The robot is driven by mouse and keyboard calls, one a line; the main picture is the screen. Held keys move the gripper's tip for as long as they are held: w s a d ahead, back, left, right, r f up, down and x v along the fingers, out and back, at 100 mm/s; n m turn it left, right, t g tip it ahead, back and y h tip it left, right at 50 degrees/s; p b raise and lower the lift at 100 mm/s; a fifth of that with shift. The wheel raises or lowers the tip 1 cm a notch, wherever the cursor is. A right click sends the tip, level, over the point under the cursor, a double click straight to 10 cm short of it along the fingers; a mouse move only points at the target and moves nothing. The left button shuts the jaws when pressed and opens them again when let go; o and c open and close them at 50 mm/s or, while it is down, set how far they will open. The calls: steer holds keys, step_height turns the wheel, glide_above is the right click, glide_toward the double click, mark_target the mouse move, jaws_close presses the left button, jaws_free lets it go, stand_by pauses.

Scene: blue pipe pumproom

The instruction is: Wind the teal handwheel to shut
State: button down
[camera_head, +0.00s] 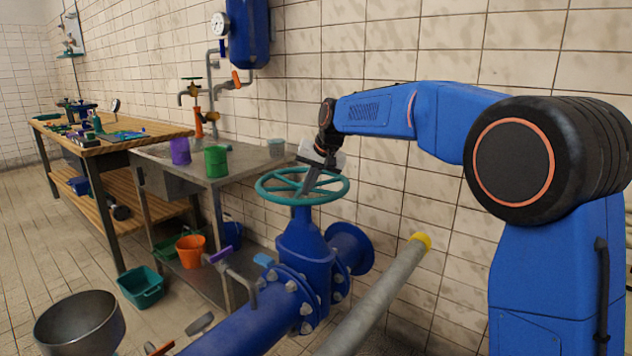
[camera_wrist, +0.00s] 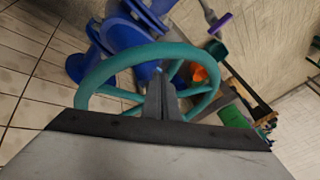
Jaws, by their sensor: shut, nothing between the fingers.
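The teal handwheel (camera_head: 269,190) sits level on top of a blue valve body (camera_head: 303,246) in the head view. My gripper (camera_head: 306,193) reaches down to the wheel from above and behind, its fingers close to the hub and spokes. In the wrist view the handwheel (camera_wrist: 96,70) fills the middle, with the fingers of my gripper (camera_wrist: 158,78) together over its inner part. The fingers are shut with nothing between them. I cannot tell whether they touch a spoke. The near rim in the wrist view is partly hidden by the gripper body.
A blue pipe (camera_head: 235,331) and a grey pipe with a yellow end (camera_head: 375,295) run beside the valve. A steel table (camera_head: 160,153) with purple and green cups stands to the left. A tiled wall (camera_head: 430,30) is close behind. A metal bowl (camera_head: 80,322) is front left.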

steer(key=shift+a+f, duration=0.1)
steer(key=shift+a, duration=0.25)
steer(key=shift+a, duration=0.85)
